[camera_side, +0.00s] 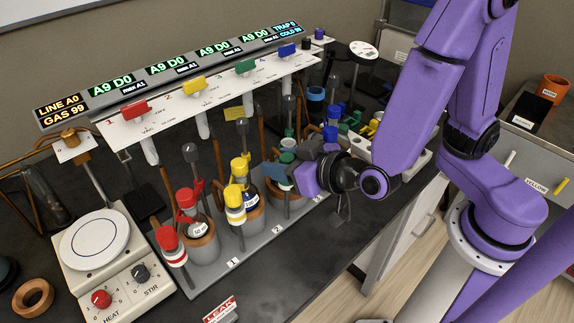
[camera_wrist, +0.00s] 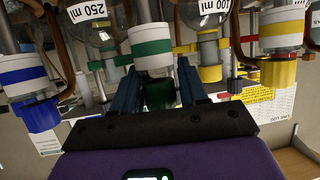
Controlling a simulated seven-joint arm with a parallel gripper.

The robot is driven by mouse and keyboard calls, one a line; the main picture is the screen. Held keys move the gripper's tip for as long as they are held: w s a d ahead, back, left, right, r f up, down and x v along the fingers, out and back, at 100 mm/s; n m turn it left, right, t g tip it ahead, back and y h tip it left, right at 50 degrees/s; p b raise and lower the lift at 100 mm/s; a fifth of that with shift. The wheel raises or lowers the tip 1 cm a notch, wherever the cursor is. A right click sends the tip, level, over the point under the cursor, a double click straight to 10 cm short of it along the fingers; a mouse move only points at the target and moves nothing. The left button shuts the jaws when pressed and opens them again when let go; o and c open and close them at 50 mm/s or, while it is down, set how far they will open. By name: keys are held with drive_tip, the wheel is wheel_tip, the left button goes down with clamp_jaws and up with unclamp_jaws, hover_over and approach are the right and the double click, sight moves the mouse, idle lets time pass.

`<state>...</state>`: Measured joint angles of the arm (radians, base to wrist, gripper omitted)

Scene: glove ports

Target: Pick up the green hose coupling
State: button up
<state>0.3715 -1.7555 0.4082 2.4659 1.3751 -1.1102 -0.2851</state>
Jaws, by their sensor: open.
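The green hose coupling, white with a green band, stands upright in the wrist view (camera_wrist: 152,52); its dark green end lies between my fingers. In the side view its green-and-white top (camera_side: 287,157) shows just above my fingers, and the rest is largely hidden. My gripper (camera_side: 280,174) is open, with one finger on each side of the coupling. The fingers also show in the wrist view (camera_wrist: 160,90), with dark green between them. I cannot tell whether either finger touches it.
A blue coupling (camera_wrist: 30,90) and a yellow coupling (camera_wrist: 280,50) stand close on either side. A red coupling (camera_side: 170,244) and flasks in numbered brown holders (camera_side: 204,247) stand along the grey rack. A hotplate (camera_side: 95,243) is at the left.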

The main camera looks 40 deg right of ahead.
drive_tip(key=shift+w+f, duration=0.15)
drive_tip(key=shift+w, duration=0.2)
drive_tip(key=c, duration=0.7)
